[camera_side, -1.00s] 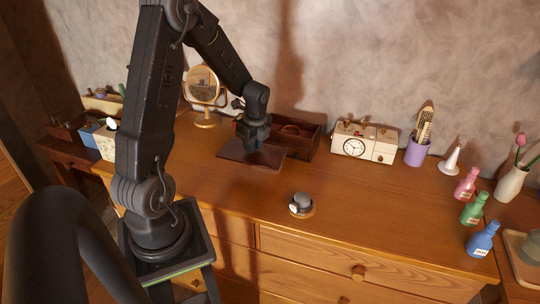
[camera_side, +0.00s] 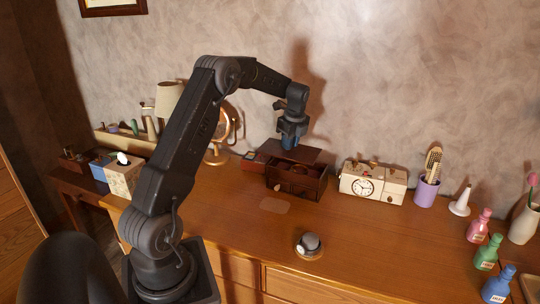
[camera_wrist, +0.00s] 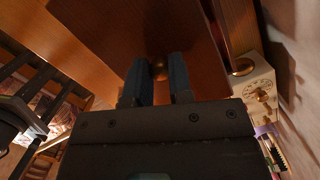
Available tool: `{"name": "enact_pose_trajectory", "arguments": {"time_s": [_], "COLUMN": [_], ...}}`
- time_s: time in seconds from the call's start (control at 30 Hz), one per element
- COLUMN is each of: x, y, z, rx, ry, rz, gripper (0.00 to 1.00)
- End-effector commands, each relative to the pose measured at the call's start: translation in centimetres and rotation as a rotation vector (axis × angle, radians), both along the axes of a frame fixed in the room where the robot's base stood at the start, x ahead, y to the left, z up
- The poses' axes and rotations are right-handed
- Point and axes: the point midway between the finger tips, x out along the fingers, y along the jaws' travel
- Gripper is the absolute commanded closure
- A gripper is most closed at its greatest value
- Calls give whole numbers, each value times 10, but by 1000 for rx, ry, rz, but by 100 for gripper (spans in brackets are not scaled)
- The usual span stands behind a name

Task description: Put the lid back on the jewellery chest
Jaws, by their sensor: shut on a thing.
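The jewellery chest (camera_side: 284,191) is a dark wooden box standing near the wall, open at the top, with its inside partly in view. Its lid (camera_side: 308,155) is a flat dark board held above the chest, toward its back; whether it touches the chest I cannot tell. My gripper (camera_side: 291,143) is over the lid and shut on its knob. In the wrist view the small round knob (camera_wrist: 159,69) sits between my two fingers, with the reddish-brown lid (camera_wrist: 150,25) filling the space beyond.
A cream clock box (camera_side: 372,187) stands close right of the chest. A round mirror (camera_side: 222,125) stands to the left, and a small red box (camera_side: 252,162) sits beside the chest. A grey-topped round item (camera_side: 309,245) is near the front. The dresser top between is mostly clear.

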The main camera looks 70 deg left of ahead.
Motion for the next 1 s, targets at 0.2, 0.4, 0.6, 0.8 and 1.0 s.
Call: {"name": "enact_pose_trajectory", "arguments": {"time_s": [0.2, 0.4, 0.6, 0.8, 1.0], "x": [32, 38, 38, 37, 38], "y": [-1, -2, -2, -2, -1], "z": [9, 7, -8, -27, -43], "rx": [-4, -5, -6, -5, -5], "ry": [-5, -4, -3, -4, -4], "rz": [-19, -22, -21, -22, -22], "gripper": [100, 100, 100, 100, 100]}}
